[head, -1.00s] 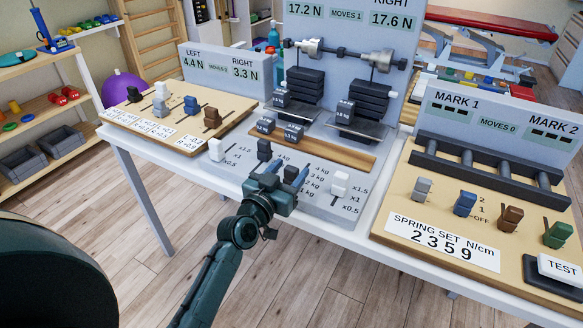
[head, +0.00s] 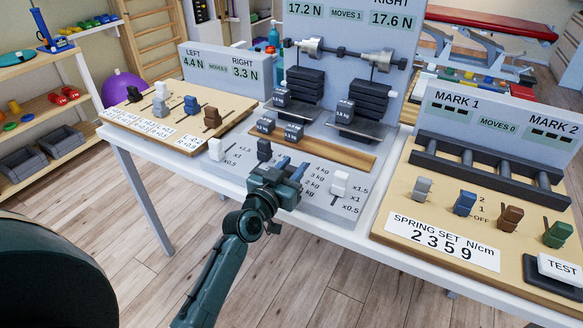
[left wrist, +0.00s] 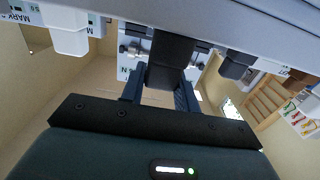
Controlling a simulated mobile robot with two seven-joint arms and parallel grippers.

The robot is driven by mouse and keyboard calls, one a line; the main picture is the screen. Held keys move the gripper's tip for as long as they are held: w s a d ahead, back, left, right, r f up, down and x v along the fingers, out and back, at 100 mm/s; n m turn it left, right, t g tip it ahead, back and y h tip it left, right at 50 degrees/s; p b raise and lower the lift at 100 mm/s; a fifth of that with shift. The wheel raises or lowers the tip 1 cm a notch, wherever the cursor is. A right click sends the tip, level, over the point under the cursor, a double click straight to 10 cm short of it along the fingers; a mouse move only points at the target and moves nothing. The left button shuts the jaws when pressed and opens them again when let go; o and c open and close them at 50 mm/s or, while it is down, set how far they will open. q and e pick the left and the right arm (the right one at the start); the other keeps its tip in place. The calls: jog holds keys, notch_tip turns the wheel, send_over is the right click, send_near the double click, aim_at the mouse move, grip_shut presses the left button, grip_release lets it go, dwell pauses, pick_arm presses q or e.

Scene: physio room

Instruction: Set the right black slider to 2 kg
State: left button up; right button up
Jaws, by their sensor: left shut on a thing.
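The right black slider (left wrist: 170,62) shows between the fingers of my left gripper (left wrist: 160,92) in the left wrist view. In the head view my left gripper (head: 288,170) is at the panel, on the right slider's track, and hides the slider. The jaws are shut on the slider. The kg scale (head: 313,180), with 4, 3 and 2 kg marks visible, lies just right of the gripper; the slider's exact mark is hidden. The left black slider (head: 264,149) stands behind and left of the gripper. My right gripper is not in view.
A white slider (head: 340,183) stands close right of the gripper and another white slider (head: 216,149) to the left. A wooden ledge (head: 340,157) and hanging weights (head: 368,100) are behind. A spring board (head: 400,230) is at the right.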

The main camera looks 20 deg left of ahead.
pick_arm(q)
grip_shut()
jog(key=shift+w+d, duration=0.1)
jog(key=shift+w, duration=1.45)
jog(key=o, duration=1)
grip_release()
jog(key=shift+c, duration=0.2)
jog(key=s+a, duration=0.1)
jog(key=s, duration=1.2)
jog(key=shift+s, duration=0.15)
